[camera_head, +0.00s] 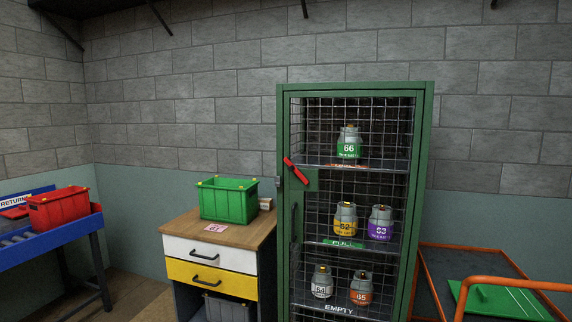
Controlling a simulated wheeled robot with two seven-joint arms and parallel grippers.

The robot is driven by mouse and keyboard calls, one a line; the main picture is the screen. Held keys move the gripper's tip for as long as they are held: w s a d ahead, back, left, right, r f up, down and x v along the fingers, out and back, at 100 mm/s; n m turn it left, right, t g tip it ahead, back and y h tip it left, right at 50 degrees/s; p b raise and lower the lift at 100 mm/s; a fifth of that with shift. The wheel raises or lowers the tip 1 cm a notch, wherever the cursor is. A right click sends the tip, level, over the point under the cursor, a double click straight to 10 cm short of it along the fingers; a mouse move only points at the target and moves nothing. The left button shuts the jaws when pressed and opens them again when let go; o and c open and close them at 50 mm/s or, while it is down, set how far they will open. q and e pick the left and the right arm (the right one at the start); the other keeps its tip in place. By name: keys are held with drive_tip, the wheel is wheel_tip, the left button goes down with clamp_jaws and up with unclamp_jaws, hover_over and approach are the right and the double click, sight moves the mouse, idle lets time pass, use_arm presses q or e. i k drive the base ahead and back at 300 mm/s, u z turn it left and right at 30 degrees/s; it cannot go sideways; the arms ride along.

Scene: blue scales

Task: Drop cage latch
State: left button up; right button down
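The green cage cabinet (428,150) stands in the middle right of the head view, with wire mesh and several gas cylinders on its shelves. The red latch (296,170) is on its left front edge. It lies tilted, its upper end to the left and its lower end to the right, beside a small grey bracket (278,182). A dark upright handle (294,222) is below it. The cage door looks closed, but I cannot tell for sure. Neither of my grippers is in view.
A wooden-topped drawer cabinet (250,228) with a green crate (228,201) stands left of the cage. A blue conveyor table (50,243) with a red crate (58,209) is at far left. An orange-railed cart (470,247) stands at right.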

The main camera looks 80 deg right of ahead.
sight(292, 166)
drive_tip(key=z, duration=0.45)
drive_tip(key=i, duration=0.75)
drive_tip(key=z, duration=1.25)
drive_tip(key=i, duration=0.4)
drive_tip(key=z, duration=0.35)
